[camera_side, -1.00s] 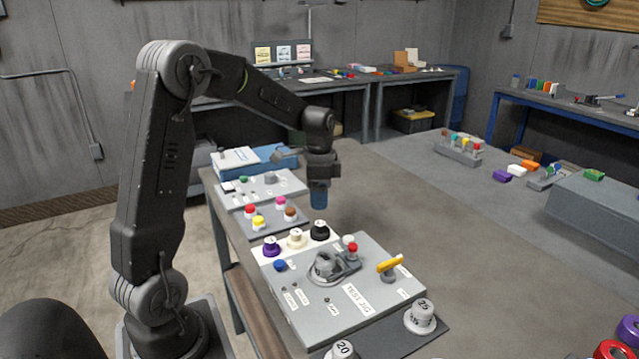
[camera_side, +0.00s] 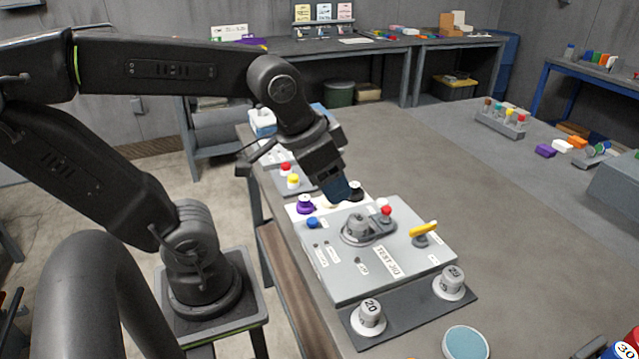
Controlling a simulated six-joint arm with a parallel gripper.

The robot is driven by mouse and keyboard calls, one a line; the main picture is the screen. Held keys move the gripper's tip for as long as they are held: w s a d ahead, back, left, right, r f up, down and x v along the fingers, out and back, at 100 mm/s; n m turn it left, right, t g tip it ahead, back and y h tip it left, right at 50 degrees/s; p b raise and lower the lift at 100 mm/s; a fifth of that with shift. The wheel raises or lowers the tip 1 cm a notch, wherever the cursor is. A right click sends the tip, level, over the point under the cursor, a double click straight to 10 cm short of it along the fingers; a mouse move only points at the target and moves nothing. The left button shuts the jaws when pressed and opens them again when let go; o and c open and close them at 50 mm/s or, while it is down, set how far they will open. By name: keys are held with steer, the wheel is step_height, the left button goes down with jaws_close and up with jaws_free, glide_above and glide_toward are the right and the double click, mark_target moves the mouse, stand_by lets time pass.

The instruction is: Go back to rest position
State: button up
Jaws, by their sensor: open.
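My gripper (camera_side: 338,190) points down and tilts to the right, above the back edge of the grey test jig (camera_side: 340,280). Its blue end is close over the row of caps behind the jig, and I see nothing held in it. It hides part of the white cap and the black cap (camera_side: 355,190). The purple cap (camera_side: 305,204) stands just left of it. The jig carries a grey round fixture (camera_side: 357,228), a red knob (camera_side: 386,211), a blue button (camera_side: 312,222) and a yellow lever (camera_side: 424,229).
Weights marked 20 (camera_side: 369,318) and 25 (camera_side: 450,283) stand on a dark plate in front of the jig. A teal disc (camera_side: 466,343) lies at the front.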

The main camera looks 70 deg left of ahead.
steer(key=shift+s+d+f+n+t, duration=0.15)
steer(key=shift+s+d, duration=0.15)
steer(key=shift+s, duration=0.2)
steer(key=shift+s+d+f+n+t, duration=0.15)
steer(key=shift+s+d, duration=0.1)
steer(key=shift+s, duration=0.25)
